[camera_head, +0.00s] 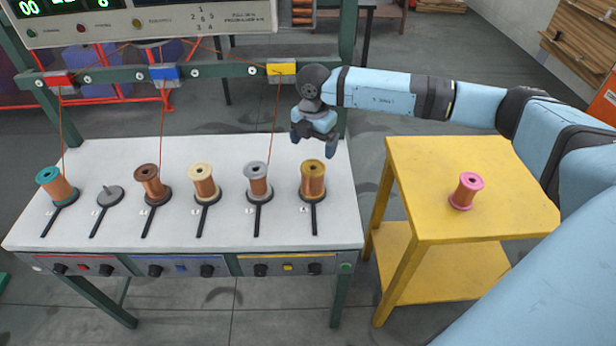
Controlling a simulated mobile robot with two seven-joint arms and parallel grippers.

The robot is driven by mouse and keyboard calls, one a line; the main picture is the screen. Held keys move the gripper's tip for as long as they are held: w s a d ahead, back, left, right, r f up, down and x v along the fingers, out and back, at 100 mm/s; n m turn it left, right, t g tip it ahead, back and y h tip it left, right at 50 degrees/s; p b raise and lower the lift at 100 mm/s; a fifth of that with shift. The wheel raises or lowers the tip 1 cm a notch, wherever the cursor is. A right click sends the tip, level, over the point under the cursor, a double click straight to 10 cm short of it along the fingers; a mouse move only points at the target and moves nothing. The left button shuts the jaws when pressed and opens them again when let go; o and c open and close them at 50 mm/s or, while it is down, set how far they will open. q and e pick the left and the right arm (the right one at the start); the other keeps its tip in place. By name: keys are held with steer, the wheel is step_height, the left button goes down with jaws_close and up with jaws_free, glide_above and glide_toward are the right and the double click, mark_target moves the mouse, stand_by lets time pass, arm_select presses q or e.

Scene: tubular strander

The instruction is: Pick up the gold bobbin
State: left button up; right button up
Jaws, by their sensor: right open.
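The gold bobbin (313,181) stands upright on a dark round holder at the right end of the white table (165,232). It has gold flanges and copper-coloured wire. My right gripper (313,150) is above and a little behind the bobbin in the picture, pointing down, with its fingers apart and nothing between them. It looks apart from the bobbin, though the exact height gap is hard to judge. My right arm reaches in from the right. My left gripper is out of view.
A silver bobbin (257,182) stands just left of the gold one; cream, brown and teal bobbins stand further left. One holder (110,195) is empty. A pink bobbin (467,190) stands on the yellow side table (415,217). A green rail (215,72) crosses behind.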

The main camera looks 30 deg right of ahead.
step_height(320, 180, down, 5)
steer(key=shift+r, duration=0.1)
steer(key=shift+f+p, duration=0.4)
steer(key=shift+f, duration=2.25)
steer(key=c, duration=1.5)
steer(key=shift+r, duration=0.1)
step_height(320, 180, up, 20)
steer(key=shift+b, duration=0.45)
